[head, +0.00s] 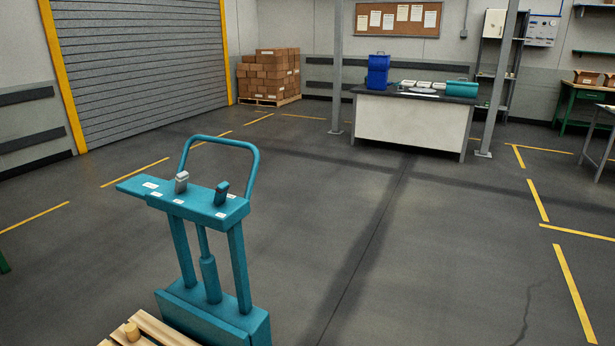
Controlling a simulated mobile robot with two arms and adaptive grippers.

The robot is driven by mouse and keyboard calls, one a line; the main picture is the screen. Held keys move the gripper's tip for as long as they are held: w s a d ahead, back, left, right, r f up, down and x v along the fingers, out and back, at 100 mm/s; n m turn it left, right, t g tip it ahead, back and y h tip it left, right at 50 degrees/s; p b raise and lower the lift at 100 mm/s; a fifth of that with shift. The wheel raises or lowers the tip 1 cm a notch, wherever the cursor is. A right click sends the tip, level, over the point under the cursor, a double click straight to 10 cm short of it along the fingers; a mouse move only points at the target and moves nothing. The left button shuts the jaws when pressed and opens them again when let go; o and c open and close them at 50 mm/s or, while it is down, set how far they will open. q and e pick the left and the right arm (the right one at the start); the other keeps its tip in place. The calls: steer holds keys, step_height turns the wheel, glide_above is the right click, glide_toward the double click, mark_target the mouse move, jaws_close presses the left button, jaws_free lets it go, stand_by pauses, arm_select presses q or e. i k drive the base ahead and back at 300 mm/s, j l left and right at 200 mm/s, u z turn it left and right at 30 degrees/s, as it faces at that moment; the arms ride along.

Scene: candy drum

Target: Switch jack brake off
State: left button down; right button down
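A teal pallet jack (204,248) stands at the lower left, with a looped handle (240,150) rising above its top panel. Two small levers stand on the panel: a light grey one (181,182) on the left and a dark teal one (221,193) on the right. Small white labels (178,202) lie beside them, too small to read. I cannot tell which lever is the brake. Neither of my grippers shows in the head view.
A wooden pallet (150,330) lies at the jack's near side, cut off by the frame's bottom. A workbench (412,122) with a blue container stands at the back. Stacked boxes (268,73) stand by the shutter. The floor right of the jack is clear.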

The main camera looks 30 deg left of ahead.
mark_target(221, 191)
steer(key=i+j+u, duration=0.1)
steer(key=i+u, duration=0.15)
steer(key=u, duration=0.2)
steer(key=i+u, duration=0.25)
steer(key=u, duration=0.25)
steer(key=i+u, duration=0.25)
steer(key=u, duration=0.2)
steer(key=i+l+u, duration=0.1)
steer(key=u, duration=0.4)
steer(key=i+u, duration=0.35)
steer(key=i+l+u, duration=0.15)
steer(key=u, duration=0.2)
steer(key=i, duration=0.05)
